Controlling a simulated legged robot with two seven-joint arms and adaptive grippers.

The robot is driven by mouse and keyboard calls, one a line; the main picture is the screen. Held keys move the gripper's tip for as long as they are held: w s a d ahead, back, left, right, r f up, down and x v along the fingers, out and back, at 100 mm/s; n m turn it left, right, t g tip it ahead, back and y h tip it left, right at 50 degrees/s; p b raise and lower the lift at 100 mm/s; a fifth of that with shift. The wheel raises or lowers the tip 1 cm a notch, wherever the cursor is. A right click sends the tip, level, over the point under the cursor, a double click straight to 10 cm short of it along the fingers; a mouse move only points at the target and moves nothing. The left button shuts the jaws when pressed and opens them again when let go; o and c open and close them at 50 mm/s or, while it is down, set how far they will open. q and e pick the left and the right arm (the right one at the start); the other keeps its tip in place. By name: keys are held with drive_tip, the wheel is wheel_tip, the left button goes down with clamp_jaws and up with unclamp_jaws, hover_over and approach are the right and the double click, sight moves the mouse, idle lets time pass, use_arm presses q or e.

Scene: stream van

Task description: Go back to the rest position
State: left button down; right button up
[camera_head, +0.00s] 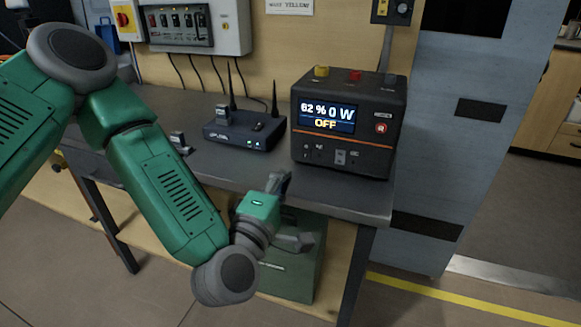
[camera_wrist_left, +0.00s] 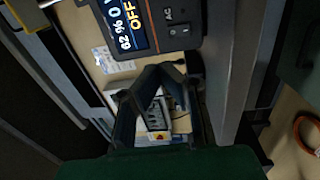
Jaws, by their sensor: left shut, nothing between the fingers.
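My left arm (camera_head: 168,190) is green with grey joints and comes in from the left of the head view. My left gripper (camera_head: 279,183) is shut and empty at the front edge of the grey table (camera_head: 345,200), in front of a black power station (camera_head: 348,122). The power station's display reads 62 %, 0 W and OFF. In the left wrist view the dark fingers of my left gripper (camera_wrist_left: 158,75) come together with nothing held between them, and the power station shows above them. My right gripper is in neither view.
A black router (camera_head: 243,134) with two antennas stands on the table, left of the power station. A green box (camera_head: 293,275) is under the table. An electrical panel (camera_head: 183,24) is on the wall behind. A blue-grey cabinet (camera_head: 460,70) stands at the right, with a yellow floor line (camera_head: 465,298) in front.

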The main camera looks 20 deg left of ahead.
use_arm(q)
drive_tip(key=shift+s+r, duration=0.1)
drive_tip(key=shift+s, duration=0.3)
drive_tip(key=s+d+f+m+g+h, duration=0.1)
drive_tip(key=s+f+m+g, duration=0.2)
drive_tip(key=f, duration=0.3)
drive_tip(key=s+f+m+g+h+p, duration=0.1)
drive_tip(key=s+f+m+g, duration=0.25)
drive_tip(key=f, duration=0.25)
drive_tip(key=s+d+f+m+g+h, duration=0.1)
drive_tip(key=s+f+m+g, duration=0.1)
drive_tip(key=s+f+m, duration=0.3)
drive_tip(key=s+a+f+m+g+y, duration=0.1)
drive_tip(key=s+a+f+m+g, duration=0.2)
drive_tip(key=s+a+f+g, duration=0.2)
drive_tip(key=s+a+f+m+g+y, duration=0.2)
drive_tip(key=s+a+f, duration=0.4)
drive_tip(key=s, duration=0.5)
drive_tip(key=a+m+g, duration=0.1)
drive_tip(key=a+g, duration=0.1)
drive_tip(key=shift+s+a+f+m+g+y+p, duration=0.2)
drive_tip(key=shift+s+f+m+g+y+p, duration=0.1)
drive_tip(key=shift+s+f+m+g+p, duration=0.1)
drive_tip(key=shift+w, duration=0.1)
